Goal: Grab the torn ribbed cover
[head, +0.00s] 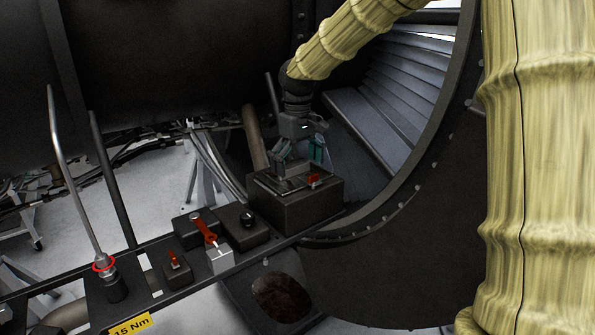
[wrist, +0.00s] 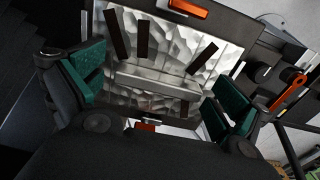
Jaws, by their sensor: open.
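The torn ribbed cover appears to be the crinkled silver sheet (wrist: 155,72) with dark strips and a raised bar across its middle. It lies on top of a dark box, and in the head view it is a small grey plate (head: 291,183), partly hidden by my gripper. My gripper (head: 299,160) points down just above it. In the wrist view my gripper (wrist: 155,92) is open, with one green-padded finger on each side of the raised bar. Neither finger is visibly closed on it; contact is unclear.
The dark box (head: 295,210) has a red latch (head: 314,180) at its top edge; an orange piece (wrist: 187,8) shows beyond the sheet. Left are a red lever (head: 204,229), a black knob (head: 247,219) and a tall metal handle (head: 75,170). A curved engine casing (head: 400,230) stands close on the right.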

